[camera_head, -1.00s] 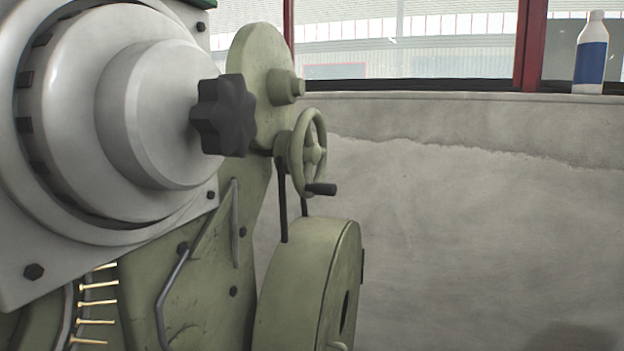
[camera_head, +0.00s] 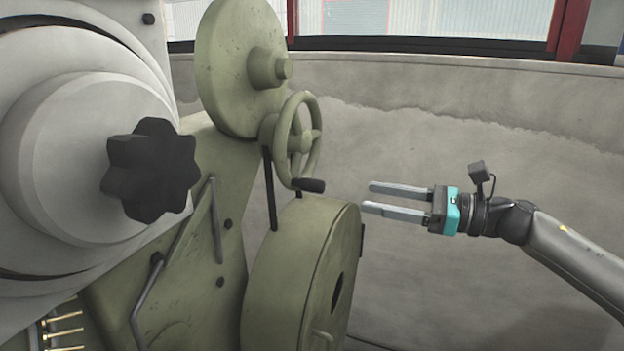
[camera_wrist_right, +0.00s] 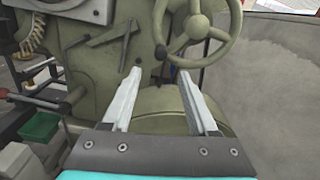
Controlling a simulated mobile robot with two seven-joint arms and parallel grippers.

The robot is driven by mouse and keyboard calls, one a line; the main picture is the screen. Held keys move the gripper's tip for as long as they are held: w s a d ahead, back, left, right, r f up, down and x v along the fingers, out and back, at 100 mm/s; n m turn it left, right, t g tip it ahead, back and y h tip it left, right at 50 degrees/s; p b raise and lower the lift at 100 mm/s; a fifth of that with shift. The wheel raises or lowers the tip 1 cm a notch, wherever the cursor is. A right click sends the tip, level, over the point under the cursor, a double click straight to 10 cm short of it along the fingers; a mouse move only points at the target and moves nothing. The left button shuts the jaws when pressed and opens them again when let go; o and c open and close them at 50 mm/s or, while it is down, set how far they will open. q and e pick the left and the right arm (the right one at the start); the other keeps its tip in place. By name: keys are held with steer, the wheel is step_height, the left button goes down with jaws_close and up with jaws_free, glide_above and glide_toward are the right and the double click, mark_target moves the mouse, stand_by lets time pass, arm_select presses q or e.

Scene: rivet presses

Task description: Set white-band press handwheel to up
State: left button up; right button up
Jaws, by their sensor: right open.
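A green press fills the left of the head view. Its handwheel (camera_head: 298,138) is a spoked green ring with a black crank handle (camera_head: 308,185) at its lower right. I cannot see a white band on this press. My right gripper (camera_head: 364,198) is open and empty, to the right of the handle and a little lower, apart from it. In the right wrist view the handwheel (camera_wrist_right: 197,30) is ahead at the top, above and beyond the open fingers (camera_wrist_right: 158,95). My left gripper is not in view.
A black star knob (camera_head: 152,170) sticks out from the grey housing (camera_head: 70,150). A round green guard (camera_head: 300,275) lies below the handwheel. A grey wall (camera_head: 450,110) stands behind. A green bin (camera_wrist_right: 40,127) shows at the left in the right wrist view.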

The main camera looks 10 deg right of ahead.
mark_target(313, 186)
steer(key=p+x, duration=0.3)
steer(key=x, duration=0.8)
steer(key=shift+w+a+r, duration=0.1)
steer(key=shift+w, duration=0.1)
steer(key=shift+w+a, duration=0.35)
steer(key=shift+a, duration=0.15)
jaws_close()
stand_by(0.5)
